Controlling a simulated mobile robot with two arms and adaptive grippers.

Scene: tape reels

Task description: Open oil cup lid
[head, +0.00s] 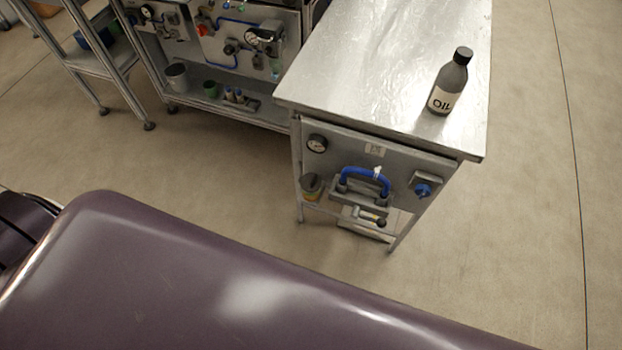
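A small dark cup (311,187) with a yellowish band is mounted at the left of the front panel (340,150) of the metal table. It may be the oil cup; it is too small to tell whether its lid is open or shut. A dark grey bottle (460,72) with a black cap and a white label reading OIL stands upright on the tabletop, near its right front corner. Neither of my grippers is in view.
The panel carries a round gauge (317,143), a curved blue hose (366,172) and a blue knob (423,190). The metal tabletop (370,60) is otherwise bare. A shelved workbench (228,110) stands behind left. The floor (530,230) at right is clear.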

